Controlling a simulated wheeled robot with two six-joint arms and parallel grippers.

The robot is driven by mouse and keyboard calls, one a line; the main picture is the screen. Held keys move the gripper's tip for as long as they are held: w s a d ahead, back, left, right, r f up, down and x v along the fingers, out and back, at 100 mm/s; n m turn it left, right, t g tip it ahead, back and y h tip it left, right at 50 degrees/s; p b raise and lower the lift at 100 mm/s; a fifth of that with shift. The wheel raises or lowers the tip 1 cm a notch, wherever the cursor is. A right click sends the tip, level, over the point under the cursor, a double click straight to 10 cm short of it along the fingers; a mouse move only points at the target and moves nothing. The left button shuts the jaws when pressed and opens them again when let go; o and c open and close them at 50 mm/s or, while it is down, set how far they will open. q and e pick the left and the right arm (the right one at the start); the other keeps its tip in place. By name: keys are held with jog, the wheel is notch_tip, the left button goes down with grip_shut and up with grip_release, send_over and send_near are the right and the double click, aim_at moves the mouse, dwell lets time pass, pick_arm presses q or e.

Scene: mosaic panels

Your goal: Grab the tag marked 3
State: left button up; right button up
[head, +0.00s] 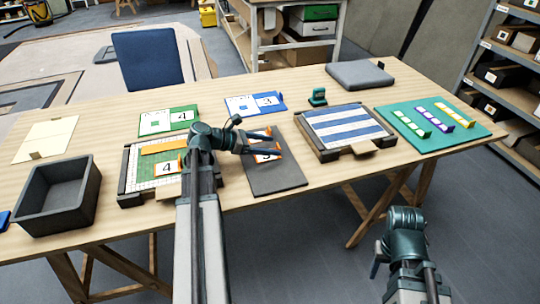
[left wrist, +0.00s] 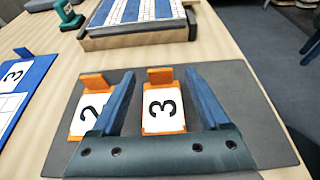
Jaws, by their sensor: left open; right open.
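In the left wrist view, an orange-edged white tag marked 3 (left wrist: 164,108) lies on a dark grey mat (left wrist: 240,100), its raised orange tab at the far end. An orange tag marked 2 (left wrist: 90,110) lies to its left, partly behind a finger. My left gripper (left wrist: 158,74) is open, its blue fingers on either side of the 3 tag in the picture. Whether they touch it I cannot tell. In the head view my left gripper (head: 266,143) is over the mat and partly hides the tags. My right gripper (head: 378,260) is open and empty, off the table's front edge.
A blue card (head: 255,104) also bears a 3. A green card (head: 168,120) bears a 4. A gridded tray (head: 128,178) holds an orange 4 tag (head: 168,168). A striped tray (head: 345,125), green mat (head: 465,125) and grey bin (head: 62,212) stand around.

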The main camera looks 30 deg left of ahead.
aim_at(278, 146)
pick_arm(q)
jog(key=b+x, duration=0.1)
jog(key=x, duration=0.2)
jog(key=shift+w+d+f, duration=0.15)
jog(key=shift+w+d, duration=0.1)
jog(key=shift+w, duration=0.05)
grip_shut()
